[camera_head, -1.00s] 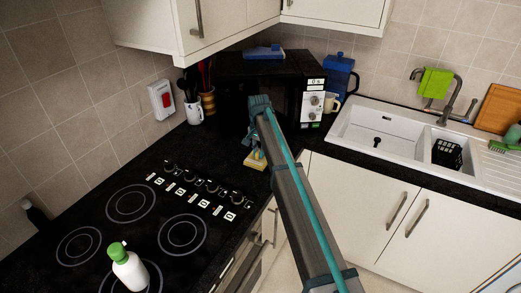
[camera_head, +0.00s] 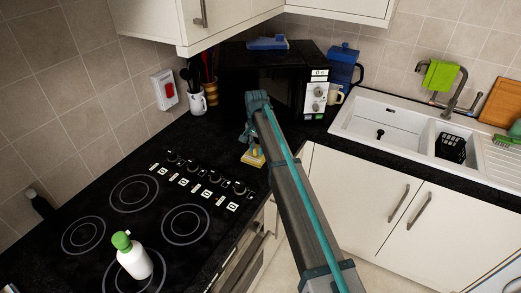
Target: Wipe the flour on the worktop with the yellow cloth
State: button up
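The yellow cloth (camera_head: 257,159) is a small yellow pad on the black worktop (camera_head: 214,134), between the hob controls and the microwave. My gripper (camera_head: 249,147) points down at it and appears shut on it, though the fingertips are small and partly hidden by my arm. The cloth appears to lie at worktop level. I cannot make out any flour; some of the worktop is hidden behind my gripper and arm.
A black microwave (camera_head: 265,78) stands behind my gripper, with a utensil pot (camera_head: 197,103) to its left. The hob (camera_head: 150,215) holds a green-capped white bottle (camera_head: 134,259). A white sink (camera_head: 378,118) is at right. Wall cupboards hang above.

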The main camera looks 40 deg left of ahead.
jog(key=shift+f, duration=0.4)
grip_shut()
jog(key=shift+r, duration=0.1)
jog(key=shift+r+p, duration=0.9)
jog(key=shift+r, duration=1.6)
